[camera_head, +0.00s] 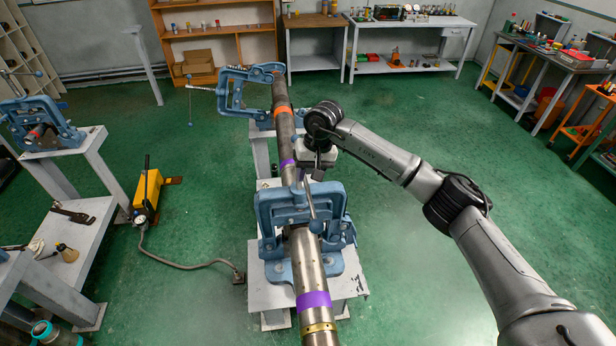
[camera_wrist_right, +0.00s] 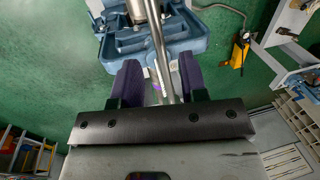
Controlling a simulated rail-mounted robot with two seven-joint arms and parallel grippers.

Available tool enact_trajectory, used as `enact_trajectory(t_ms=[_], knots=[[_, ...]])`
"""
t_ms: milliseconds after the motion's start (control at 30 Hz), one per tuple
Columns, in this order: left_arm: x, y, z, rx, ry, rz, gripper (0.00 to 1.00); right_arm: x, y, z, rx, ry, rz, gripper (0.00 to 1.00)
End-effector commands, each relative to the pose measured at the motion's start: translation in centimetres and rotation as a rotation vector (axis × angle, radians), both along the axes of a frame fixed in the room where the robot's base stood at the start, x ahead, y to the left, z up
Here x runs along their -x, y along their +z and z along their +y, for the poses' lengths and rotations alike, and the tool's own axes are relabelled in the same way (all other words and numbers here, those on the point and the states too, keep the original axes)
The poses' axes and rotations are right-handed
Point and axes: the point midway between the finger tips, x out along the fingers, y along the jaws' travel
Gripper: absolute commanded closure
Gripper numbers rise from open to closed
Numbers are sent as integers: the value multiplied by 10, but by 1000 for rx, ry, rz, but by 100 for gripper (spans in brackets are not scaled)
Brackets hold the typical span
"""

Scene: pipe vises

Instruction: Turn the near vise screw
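The near vise (camera_head: 274,213) is a blue frame clamped over a long metal pipe (camera_head: 309,270). Its screw with a grey handle bar (camera_head: 310,203) rises from the middle of the frame. My right gripper (camera_head: 318,174) is just beyond the top of this handle, pointing down. In the right wrist view, its two purple-padded fingers (camera_wrist_right: 160,78) stand apart, with the grey bar (camera_wrist_right: 158,45) running between them. I see gaps beside the bar; contact is not clear. The blue vise (camera_wrist_right: 130,42) lies beyond the fingertips. My left gripper is not in view.
A bench with another vise (camera_head: 40,125) stands at the left. A yellow pump (camera_head: 148,190) with a hose sits on the floor. Green floor is open at right.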

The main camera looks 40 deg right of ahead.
Motion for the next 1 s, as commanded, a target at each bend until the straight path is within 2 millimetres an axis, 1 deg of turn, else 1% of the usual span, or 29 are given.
enact_trajectory(t_ms=[100,300,667,1000], knots=[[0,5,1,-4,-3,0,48,-1,-12,3,-1,0,2,60],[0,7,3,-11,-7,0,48,-2,-24,4,0,1,1,60],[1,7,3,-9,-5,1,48,-3,-26,5,0,0,0,61],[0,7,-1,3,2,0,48,-3,-26,4,0,0,0,94]])
